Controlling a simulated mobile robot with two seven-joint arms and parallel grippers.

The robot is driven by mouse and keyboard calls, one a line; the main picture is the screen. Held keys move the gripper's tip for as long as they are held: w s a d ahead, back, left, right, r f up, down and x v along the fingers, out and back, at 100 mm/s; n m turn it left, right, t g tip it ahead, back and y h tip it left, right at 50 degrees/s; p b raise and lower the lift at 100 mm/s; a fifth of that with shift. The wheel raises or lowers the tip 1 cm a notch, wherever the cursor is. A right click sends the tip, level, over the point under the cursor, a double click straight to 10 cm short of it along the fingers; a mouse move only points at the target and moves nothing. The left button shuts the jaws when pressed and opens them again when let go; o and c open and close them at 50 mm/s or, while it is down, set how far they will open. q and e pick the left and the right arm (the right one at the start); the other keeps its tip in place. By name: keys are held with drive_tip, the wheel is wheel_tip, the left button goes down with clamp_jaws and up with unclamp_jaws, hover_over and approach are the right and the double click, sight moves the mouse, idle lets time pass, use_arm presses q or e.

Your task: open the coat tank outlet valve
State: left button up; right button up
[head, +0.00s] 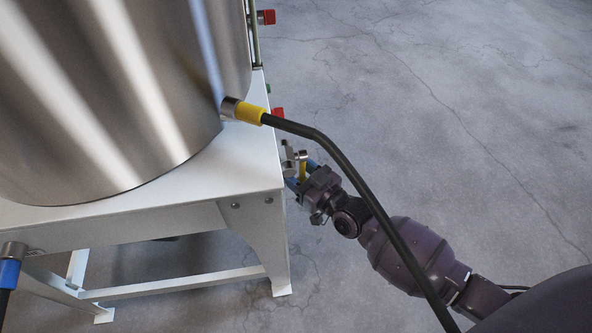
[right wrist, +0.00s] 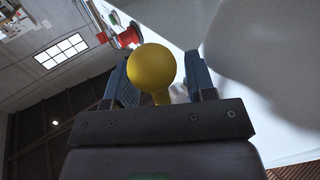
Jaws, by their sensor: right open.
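A valve with a yellow handle (head: 303,168) sits beside the right edge of the white tank stand, below its top. In the right wrist view the handle shows as a round yellow knob (right wrist: 152,67) on a short yellow stem. My right gripper (head: 300,180) is at this handle. Its blue fingers (right wrist: 160,82) are open, one on each side of the knob, with a gap visible at the right finger. Whether the left finger touches it, I cannot tell. The valve body is mostly hidden behind the gripper. My left gripper is not in view.
A large steel tank (head: 100,90) stands on the white stand (head: 190,200). A black hose (head: 350,175) with a yellow collar (head: 250,113) crosses in front of my right arm. Red fittings (head: 266,17) show along the stand's far side. The concrete floor at right is clear.

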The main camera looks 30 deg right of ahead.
drive_tip(key=shift+w, duration=0.25)
drive_tip(key=shift+c, duration=0.4)
clamp_jaws()
drive_tip(key=shift+s, duration=0.1)
drive_tip(key=shift+f, duration=0.1)
